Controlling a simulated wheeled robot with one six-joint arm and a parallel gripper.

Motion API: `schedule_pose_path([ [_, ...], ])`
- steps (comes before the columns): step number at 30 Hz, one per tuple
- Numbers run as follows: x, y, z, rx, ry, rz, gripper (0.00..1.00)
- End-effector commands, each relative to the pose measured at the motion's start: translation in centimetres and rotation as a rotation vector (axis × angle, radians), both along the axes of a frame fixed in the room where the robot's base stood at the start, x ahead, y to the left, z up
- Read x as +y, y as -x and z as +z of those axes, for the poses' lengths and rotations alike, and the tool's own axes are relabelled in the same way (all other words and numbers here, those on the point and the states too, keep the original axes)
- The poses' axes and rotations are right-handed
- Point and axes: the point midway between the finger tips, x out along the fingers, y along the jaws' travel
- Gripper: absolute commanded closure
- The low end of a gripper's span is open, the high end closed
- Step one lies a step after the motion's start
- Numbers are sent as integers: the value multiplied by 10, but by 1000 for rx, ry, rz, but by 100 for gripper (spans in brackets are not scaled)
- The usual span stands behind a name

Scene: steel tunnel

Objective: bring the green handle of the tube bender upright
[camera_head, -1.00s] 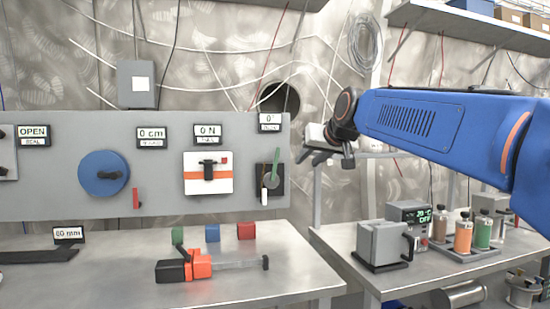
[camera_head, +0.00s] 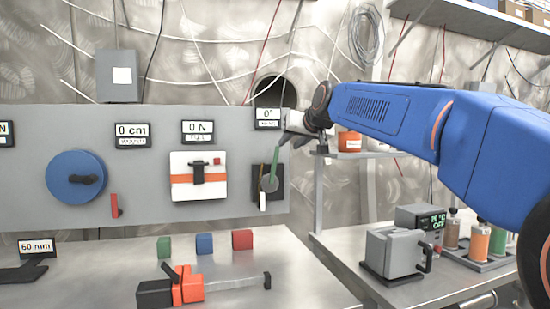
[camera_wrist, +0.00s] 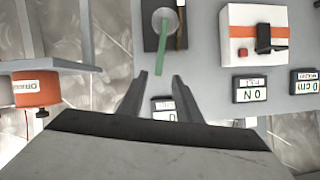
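The tube bender (camera_head: 281,184) is a dark plate with a grey disc on the right end of the grey wall panel. Its green handle (camera_head: 275,163) points up from the disc, leaning slightly right; a 0° display (camera_head: 268,117) is above. In the wrist view, which is upside down, the green handle (camera_wrist: 161,55) points down towards my gripper (camera_wrist: 161,85). The fingers are apart, with nothing held between them. The handle's tip lies just beyond them, apart from them as far as I can tell. In the head view my gripper (camera_head: 287,137) is above and right of the handle.
The panel also holds a blue wheel (camera_head: 76,178), a red lever (camera_head: 114,206) and a white-orange box (camera_head: 198,175). An orange container (camera_head: 349,141) stands on a shelf right of my gripper. Blocks and an orange-black tool (camera_head: 172,288) lie on the bench below.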

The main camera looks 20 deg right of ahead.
Motion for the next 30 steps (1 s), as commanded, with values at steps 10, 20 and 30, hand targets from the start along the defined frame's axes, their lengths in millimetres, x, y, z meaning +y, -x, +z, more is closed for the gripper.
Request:
schedule_pose_path([
  [10, 5, -59, -25, 2, 0, 1, 69],
  [20, 9, -110, -46, 3, 0, 1, 69],
  [30, 11, -133, -54, 0, 0, 0, 69],
])
